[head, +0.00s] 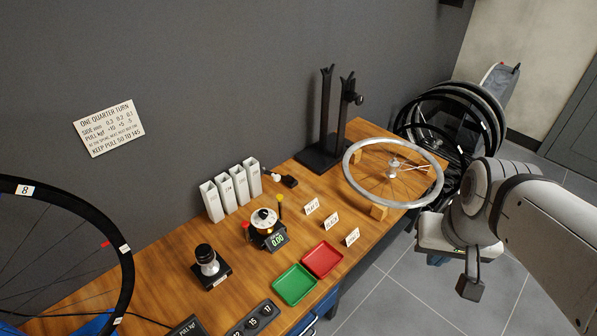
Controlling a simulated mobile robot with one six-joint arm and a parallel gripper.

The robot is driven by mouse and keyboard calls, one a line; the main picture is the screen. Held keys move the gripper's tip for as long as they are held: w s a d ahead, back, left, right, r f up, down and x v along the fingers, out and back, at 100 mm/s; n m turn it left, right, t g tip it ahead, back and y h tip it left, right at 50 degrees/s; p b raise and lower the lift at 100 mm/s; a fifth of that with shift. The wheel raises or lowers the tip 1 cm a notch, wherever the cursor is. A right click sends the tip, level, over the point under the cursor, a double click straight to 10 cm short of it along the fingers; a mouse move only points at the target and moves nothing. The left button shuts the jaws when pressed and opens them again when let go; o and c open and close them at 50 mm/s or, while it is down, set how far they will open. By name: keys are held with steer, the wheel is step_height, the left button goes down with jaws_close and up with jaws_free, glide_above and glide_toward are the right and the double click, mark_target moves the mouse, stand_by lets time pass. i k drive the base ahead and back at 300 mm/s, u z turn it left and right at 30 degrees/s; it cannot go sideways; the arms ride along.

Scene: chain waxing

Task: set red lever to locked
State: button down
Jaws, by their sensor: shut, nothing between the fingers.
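No part is plainly readable as a lever. A small red piece (246,226) stands at the left side of the round gauge device (264,222), which has a green digital readout of 0.00. It may be the red lever, but it is too small to tell its position, and no locked marking can be read. My gripper (471,288) is at the right, over the floor beyond the bench edge, with its fingers shut and empty. It is well apart from the gauge device.
The wooden bench (150,272) carries a green tray (294,284), a red tray (322,259), white holders (230,191), a dark-based knob (209,265), and a silver wheel (353,173) on blocks. A black stand (322,150) rises at the back. A large black wheel (122,255) stands at left.

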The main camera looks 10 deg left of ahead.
mark_target(245, 224)
steer(key=z, duration=0.1)
steer(key=k, duration=0.15)
steer(key=u, duration=2.35)
steer(key=k, duration=0.7)
steer(key=z, duration=0.95)
steer(key=i, duration=1)
